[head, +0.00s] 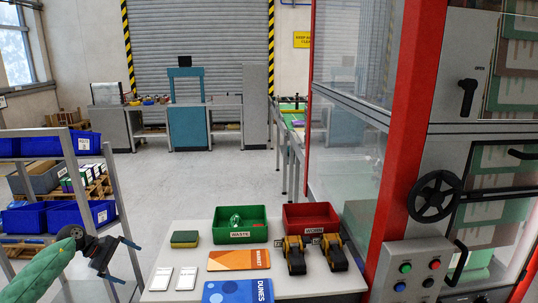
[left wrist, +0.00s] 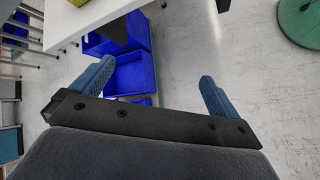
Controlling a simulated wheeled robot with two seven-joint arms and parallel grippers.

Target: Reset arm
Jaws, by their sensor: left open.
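My left gripper (head: 127,262) is at the lower left of the head view, left of the white table (head: 315,287) and apart from it. Its two blue fingers are spread with nothing between them. In the left wrist view the gripper (left wrist: 155,75) also shows wide open and empty, with floor and blue bins (left wrist: 132,75) beyond it. My right gripper is not in view.
The table holds a green WASTE bin (head: 240,234), a red bin (head: 311,212), a sponge (head: 185,239), books (head: 239,260), white cards and two yellow-black items (head: 294,255). A rack with blue bins (head: 75,215) stands left. A red-framed machine (head: 408,130) stands right.

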